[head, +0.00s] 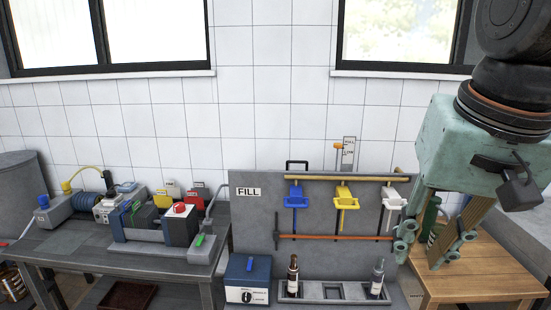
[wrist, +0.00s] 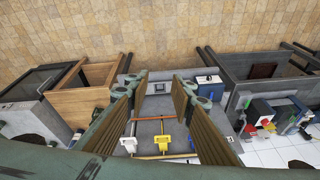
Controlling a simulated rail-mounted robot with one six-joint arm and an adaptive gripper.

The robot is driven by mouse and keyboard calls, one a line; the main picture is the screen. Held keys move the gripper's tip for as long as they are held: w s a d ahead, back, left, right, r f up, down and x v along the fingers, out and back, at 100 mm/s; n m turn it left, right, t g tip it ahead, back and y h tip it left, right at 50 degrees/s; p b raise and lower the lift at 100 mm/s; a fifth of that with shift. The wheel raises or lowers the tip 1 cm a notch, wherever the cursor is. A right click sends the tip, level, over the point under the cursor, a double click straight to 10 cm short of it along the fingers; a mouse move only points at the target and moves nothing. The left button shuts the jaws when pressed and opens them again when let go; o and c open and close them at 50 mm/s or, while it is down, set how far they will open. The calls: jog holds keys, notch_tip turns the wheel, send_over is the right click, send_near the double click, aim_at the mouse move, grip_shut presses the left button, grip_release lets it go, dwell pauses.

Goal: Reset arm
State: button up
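My gripper (head: 430,246) hangs at the right in the head view, above and in front of a wooden table (head: 480,285). Its two fingers are spread apart. In the wrist view my gripper (wrist: 158,92) is also open, with nothing held between the fingers. The grey fill station (wrist: 158,112) shows beyond the gap. In the head view this fill station (head: 258,215) carries blue (head: 295,196), yellow (head: 343,195) and white (head: 394,199) valves. A dark green bottle-like shape (head: 431,218) shows partly between the fingers; most of it is hidden.
Two bottles, one dark brown (head: 293,275) and one grey-blue (head: 377,277), stand in the station's front tray (head: 333,291). A blue-and-white box (head: 247,280) stands beside them. A grey workbench (head: 65,240) with several devices is at the left. The air around my gripper looks free.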

jog(key=s+a+f+n+b, duration=0.1)
jog(key=s+f+n+b, duration=0.1)
jog(key=s+f, duration=0.4)
jog(key=s+n, duration=0.1)
jog(key=s, duration=0.4)
jog(key=shift+s+a, duration=0.2)
jog(key=shift+a, duration=0.1)
